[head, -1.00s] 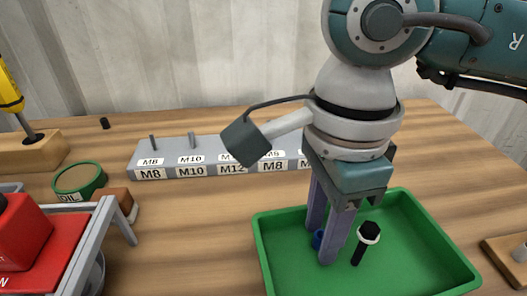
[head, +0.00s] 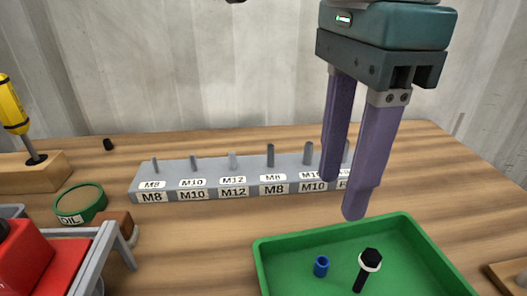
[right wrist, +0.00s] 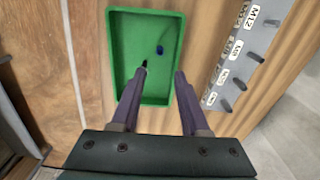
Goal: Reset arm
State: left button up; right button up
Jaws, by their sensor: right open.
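My right gripper (head: 345,200) is open and empty, raised above the bench behind the far edge of the green tray (head: 330,236). Its two purple fingers point down and stand apart. It also shows in the right wrist view (right wrist: 154,85), with the tray (right wrist: 180,60) beyond the fingertips. In the tray lie a blue nut-like piece (head: 321,266) and a black bolt with a white ring (head: 369,262). Neither touches the gripper. My left gripper is not in view.
A grey rack (head: 215,186) with upright pegs and M8, M10 and M12 labels stands behind the tray. A red bin (head: 25,262), a green OIL tin (head: 80,203) and a yellow screwdriver (head: 14,105) are at left. A wooden block (head: 510,275) is at right.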

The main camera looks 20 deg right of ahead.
jog(key=shift+r, duration=0.3)
